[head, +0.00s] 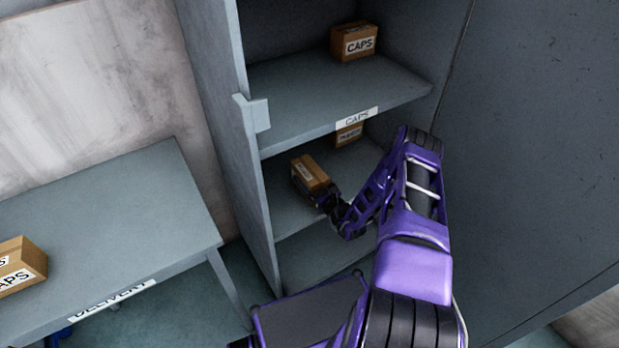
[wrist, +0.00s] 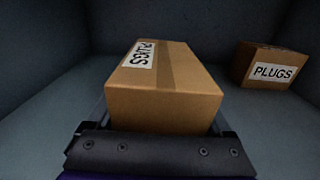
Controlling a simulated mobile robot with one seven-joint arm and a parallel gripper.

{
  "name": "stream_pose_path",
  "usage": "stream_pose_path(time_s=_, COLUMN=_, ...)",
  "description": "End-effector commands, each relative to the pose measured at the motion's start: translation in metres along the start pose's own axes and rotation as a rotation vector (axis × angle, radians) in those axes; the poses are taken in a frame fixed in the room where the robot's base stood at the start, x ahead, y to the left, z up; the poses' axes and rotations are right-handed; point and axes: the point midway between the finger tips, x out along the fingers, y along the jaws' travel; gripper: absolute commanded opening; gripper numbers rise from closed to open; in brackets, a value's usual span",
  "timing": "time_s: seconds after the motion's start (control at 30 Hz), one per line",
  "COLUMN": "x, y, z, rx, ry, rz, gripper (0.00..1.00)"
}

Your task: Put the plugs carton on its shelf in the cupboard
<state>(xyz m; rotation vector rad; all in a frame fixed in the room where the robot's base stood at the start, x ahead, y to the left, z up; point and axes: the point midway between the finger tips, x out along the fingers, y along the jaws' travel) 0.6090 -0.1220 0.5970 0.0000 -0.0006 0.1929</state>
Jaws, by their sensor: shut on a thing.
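A brown plugs carton (head: 309,172) is inside the cupboard, at the shelf below the one labelled CAPS. In the wrist view the carton (wrist: 165,95) fills the middle, with its PLUGS label on the upper left of its top. My gripper (head: 326,196) is shut on this carton; in the wrist view the jaws (wrist: 160,130) sit at its near sides. The cupboard shelf (head: 284,205) lies beneath the carton. I cannot tell whether the carton touches it. A second plugs carton (wrist: 274,67) stands farther back on the right, also partly seen in the head view (head: 349,133).
A caps carton (head: 353,42) stands on the upper shelf (head: 300,100), whose front edge is above my arm. The cupboard's left wall (head: 232,140) has a bracket-like piece (head: 259,114). A delivery table (head: 120,215) with a caps carton (head: 20,265) is at the left.

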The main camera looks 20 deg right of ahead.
Motion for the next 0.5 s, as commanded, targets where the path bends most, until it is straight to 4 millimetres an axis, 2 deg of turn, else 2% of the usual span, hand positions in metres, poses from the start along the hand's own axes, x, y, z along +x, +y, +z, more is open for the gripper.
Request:
stream_pose_path(time_s=0.13, x=0.0002, y=-0.0001, z=-0.0024, rx=0.001, ry=-0.002, rz=-0.001, gripper=0.0)
stream_pose_path(time_s=0.17, x=-0.0001, y=0.0002, z=-0.0033, rx=0.001, ry=0.0, rz=0.0, gripper=0.88)
stream_pose_path(time_s=0.2, x=-0.0001, y=0.0002, z=-0.0031, rx=0.001, ry=0.0, rz=0.0, gripper=0.96)
stream_pose_path(time_s=0.23, x=-0.0001, y=0.0003, z=-0.0031, rx=0.001, ry=0.0, rz=0.0, gripper=1.0)
stream_pose_path(time_s=0.5, x=0.0001, y=0.0001, z=-0.0013, rx=0.0, ry=0.0, rz=0.0, gripper=1.0)
